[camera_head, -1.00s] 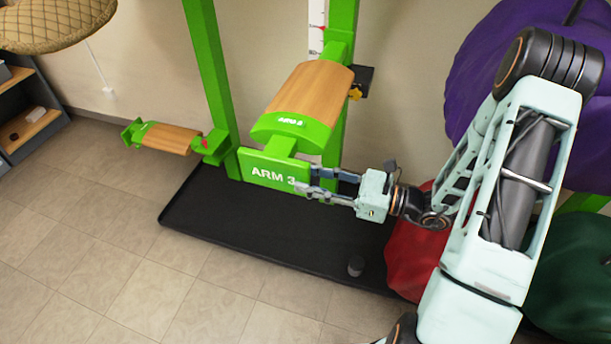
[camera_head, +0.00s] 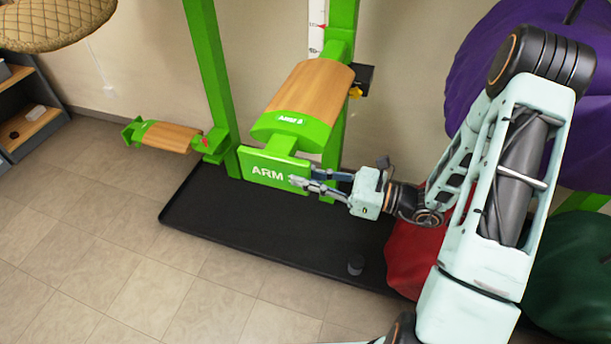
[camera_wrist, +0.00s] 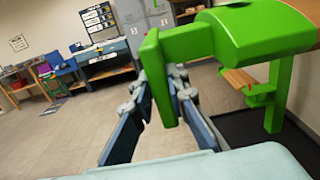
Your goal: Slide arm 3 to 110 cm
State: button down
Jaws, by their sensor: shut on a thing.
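Arm 3 is a wood-topped saddle rest (camera_head: 312,88) with a green front and a green plate lettered ARM (camera_head: 262,170) below it. It sits on a green upright (camera_head: 336,160). My gripper (camera_head: 303,180) is shut on the right end of the plate, and its fingers cover the numeral. In the wrist view the green plate (camera_wrist: 157,75) stands between the two fingers of my gripper (camera_wrist: 160,100). A white scale strip (camera_head: 317,30) with red marks runs beside the upright. Its figures are too small to read, and its lower part is hidden behind the rest.
A black knob bracket with a yellow part (camera_head: 362,80) is right of the rest. A lower wood-topped arm (camera_head: 165,137) sticks out left. Purple (camera_head: 480,60) and red bulky shapes (camera_head: 410,255) crowd the right.

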notch_tip(320, 180, up, 10)
jog(key=p, duration=0.7)
jog(key=shift+r, duration=0.2)
jog(key=shift+f, duration=0.1)
jog(key=c, duration=1.9)
grip_release()
jog(key=v, duration=1.2)
